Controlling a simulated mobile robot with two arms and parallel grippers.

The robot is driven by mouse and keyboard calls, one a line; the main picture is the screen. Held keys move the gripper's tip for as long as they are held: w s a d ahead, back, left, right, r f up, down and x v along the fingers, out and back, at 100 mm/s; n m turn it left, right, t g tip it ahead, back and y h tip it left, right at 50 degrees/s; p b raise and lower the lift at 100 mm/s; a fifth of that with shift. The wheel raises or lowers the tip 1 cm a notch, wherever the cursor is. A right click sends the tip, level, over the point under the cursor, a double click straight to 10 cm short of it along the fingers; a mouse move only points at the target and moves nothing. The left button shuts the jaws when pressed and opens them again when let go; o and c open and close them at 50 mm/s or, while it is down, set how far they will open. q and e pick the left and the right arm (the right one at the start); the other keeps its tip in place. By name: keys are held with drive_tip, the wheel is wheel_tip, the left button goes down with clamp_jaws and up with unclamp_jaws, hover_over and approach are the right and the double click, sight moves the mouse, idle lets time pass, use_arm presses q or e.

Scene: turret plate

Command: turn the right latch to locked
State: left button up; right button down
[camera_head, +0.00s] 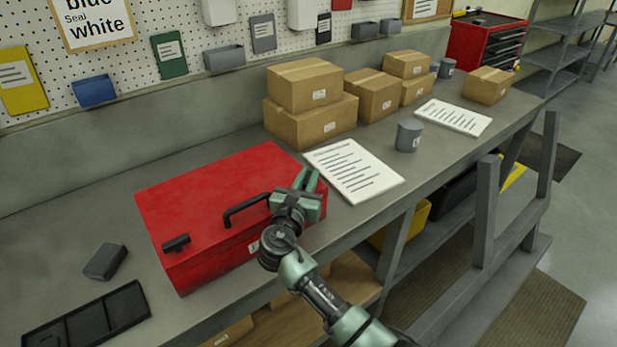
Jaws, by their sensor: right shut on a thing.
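A red toolbox (215,200) with a closed lid lies on the grey workbench. A black handle (246,208) is on its front edge, and a dark left latch (176,243) is near its left front corner. My right gripper (306,182) is over the toolbox's right front corner, shut on the right latch. The gripper hides that latch, so I cannot see how it is turned. My left gripper is not in view.
Papers (354,170) lie just right of the toolbox, with a grey mug (409,136) beyond. Cardboard boxes (311,121) stand behind. A black tray (87,318) and a dark block (105,261) are at the left.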

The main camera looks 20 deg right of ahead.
idle(0.3)
drive_tip(key=c, duration=1.4)
unclamp_jaws()
drive_tip(key=shift+a, duration=0.1)
drive_tip(key=b+v, duration=0.1)
drive_tip(key=v, duration=0.5)
drive_tip(key=shift+s+a+f, duration=0.1)
drive_tip(key=shift+s, duration=0.1)
drive_tip(key=shift+s+a+b, duration=0.3)
drive_tip(key=shift+s, duration=0.25)
